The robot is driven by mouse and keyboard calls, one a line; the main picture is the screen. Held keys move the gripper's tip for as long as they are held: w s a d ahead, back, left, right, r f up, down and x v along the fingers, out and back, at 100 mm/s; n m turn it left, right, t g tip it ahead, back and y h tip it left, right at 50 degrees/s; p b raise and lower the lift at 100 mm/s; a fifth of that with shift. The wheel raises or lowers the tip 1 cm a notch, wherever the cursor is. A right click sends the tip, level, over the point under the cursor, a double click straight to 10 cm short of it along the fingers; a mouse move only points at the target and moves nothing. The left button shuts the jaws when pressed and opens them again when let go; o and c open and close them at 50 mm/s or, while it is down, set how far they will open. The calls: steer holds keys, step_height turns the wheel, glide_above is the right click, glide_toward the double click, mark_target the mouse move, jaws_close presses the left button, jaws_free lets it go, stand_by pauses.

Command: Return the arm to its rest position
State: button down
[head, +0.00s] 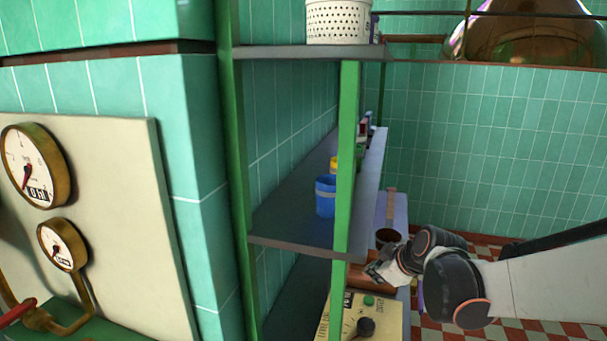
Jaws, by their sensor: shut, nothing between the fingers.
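My arm reaches in from the right edge in the head view, with a white link and dark round joints. My gripper (378,271) is at its left end, small and partly turned away. It is shut and holds nothing. It is close to the right side of the green-framed shelf rack, in front of a brown surface and just above a cream control box (384,316). I cannot tell whether it touches anything.
The rack has a green post (346,150) and a grey middle shelf (285,220) bearing a blue cup (326,196). A dark round pot (388,236) is beside the gripper. Gauges (36,165) are at left. Checkered floor (425,330) shows below the arm.

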steer(key=s+r+m+h, duration=0.1)
steer(key=s+m, duration=0.4)
steer(key=s, duration=0.8)
steer(key=s+d+r+m+h, duration=0.1)
steer(key=s+r+m, duration=0.3)
steer(key=s, duration=0.9)
steer(key=shift+s+d+m+g+h, duration=0.2)
steer(key=shift+m+g+h, duration=0.15)
steer(key=shift+m, duration=0.45)
